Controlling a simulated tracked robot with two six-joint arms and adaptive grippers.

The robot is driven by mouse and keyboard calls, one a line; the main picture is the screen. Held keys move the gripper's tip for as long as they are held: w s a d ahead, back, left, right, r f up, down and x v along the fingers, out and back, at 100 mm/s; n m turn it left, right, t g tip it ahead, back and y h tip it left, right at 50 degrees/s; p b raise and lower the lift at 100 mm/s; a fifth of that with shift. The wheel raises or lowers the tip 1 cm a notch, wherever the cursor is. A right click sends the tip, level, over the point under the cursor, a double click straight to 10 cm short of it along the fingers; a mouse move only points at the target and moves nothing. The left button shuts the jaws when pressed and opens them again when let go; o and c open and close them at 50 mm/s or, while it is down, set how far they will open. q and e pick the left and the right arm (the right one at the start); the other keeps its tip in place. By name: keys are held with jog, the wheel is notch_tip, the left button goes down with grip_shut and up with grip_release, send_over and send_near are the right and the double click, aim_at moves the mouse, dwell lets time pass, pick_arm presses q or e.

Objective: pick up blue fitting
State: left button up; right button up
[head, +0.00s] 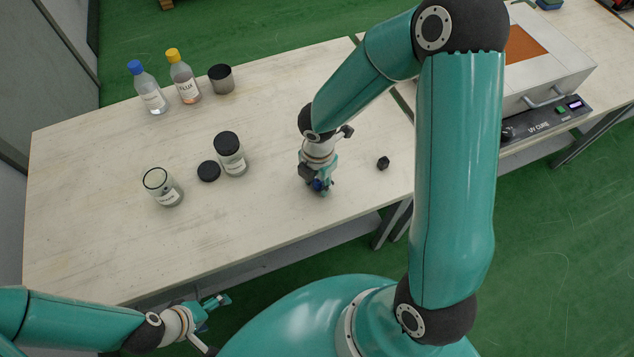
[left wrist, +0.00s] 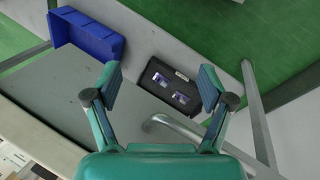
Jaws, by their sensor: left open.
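A small blue fitting (head: 318,185) is on the wooden table in the head view, right at the fingertips of my right gripper (head: 323,186). The gripper points down at the table and partly hides the fitting. I cannot tell whether its fingers are closed on the fitting or only around it. My left gripper (head: 214,308) is low at the left, off the table's front edge, and empty. In the left wrist view its two fingers (left wrist: 160,82) stand wide apart.
A small black fitting (head: 383,163) lies right of my right gripper. Jars (head: 231,158) (head: 165,190), a black lid (head: 208,171), bottles (head: 150,93) (head: 186,82) and a dark can (head: 221,80) stand left. The left wrist view shows a blue bin (left wrist: 88,35) and a black case (left wrist: 172,88).

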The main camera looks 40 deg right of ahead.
jog(key=c, duration=0.4)
jog(key=shift+o, duration=0.2)
jog(key=shift+r, duration=0.1)
